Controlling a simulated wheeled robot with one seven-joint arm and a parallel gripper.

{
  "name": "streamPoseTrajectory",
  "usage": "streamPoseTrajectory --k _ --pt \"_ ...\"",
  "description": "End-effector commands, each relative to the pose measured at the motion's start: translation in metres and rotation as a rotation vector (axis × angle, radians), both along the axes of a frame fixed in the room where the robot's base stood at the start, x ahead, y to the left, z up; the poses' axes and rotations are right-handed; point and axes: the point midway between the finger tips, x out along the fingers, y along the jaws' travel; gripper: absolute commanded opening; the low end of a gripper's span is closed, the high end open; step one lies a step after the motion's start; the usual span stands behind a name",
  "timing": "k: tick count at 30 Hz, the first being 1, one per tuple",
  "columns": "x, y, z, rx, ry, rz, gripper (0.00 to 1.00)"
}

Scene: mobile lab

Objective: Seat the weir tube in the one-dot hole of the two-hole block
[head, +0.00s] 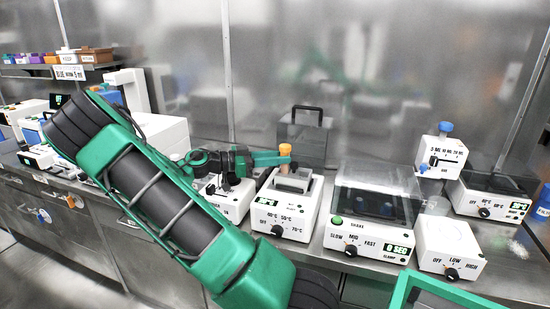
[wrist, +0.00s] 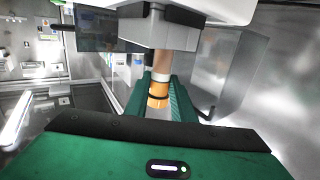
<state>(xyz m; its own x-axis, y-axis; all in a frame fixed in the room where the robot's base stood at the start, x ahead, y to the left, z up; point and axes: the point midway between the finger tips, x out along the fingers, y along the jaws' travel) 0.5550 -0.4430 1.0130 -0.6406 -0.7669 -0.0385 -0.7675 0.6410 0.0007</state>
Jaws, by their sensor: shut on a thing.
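My gripper (head: 280,158) is shut on an upright tube with an orange cap (head: 285,149). In the wrist view the orange cap (wrist: 159,97) sits between my green fingers (wrist: 160,100), with a white band and a brownish body beyond. In the head view the tube is over a grey metal block (head: 292,182) on a white heater (head: 288,210) marked 40, 50 and 70 °C. The tube's lower end is close to the block; I cannot tell whether it is in a hole. The block's holes and dots are too small or hidden to make out.
A clear-lidded shaker (head: 375,205) stands right of the heater, and a white device with an off-low-high knob (head: 449,246) beyond it. A grey box with a black handle (head: 305,138) stands behind. My arm hides much of the bench's left part.

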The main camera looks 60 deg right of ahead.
Motion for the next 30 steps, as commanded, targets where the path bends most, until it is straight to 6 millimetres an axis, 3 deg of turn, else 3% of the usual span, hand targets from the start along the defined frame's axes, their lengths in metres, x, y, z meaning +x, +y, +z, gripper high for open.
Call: streamPoseTrajectory --k 19,20,22,30 --pt "0.000 0.000 -0.014 -0.001 0.001 -0.001 0.00" --pt "0.000 0.000 -0.014 -0.001 0.001 -0.001 0.27" --pt "0.000 0.000 -0.013 -0.001 0.001 -0.001 0.44" --pt "0.000 0.000 -0.013 0.000 0.000 -0.001 0.44"
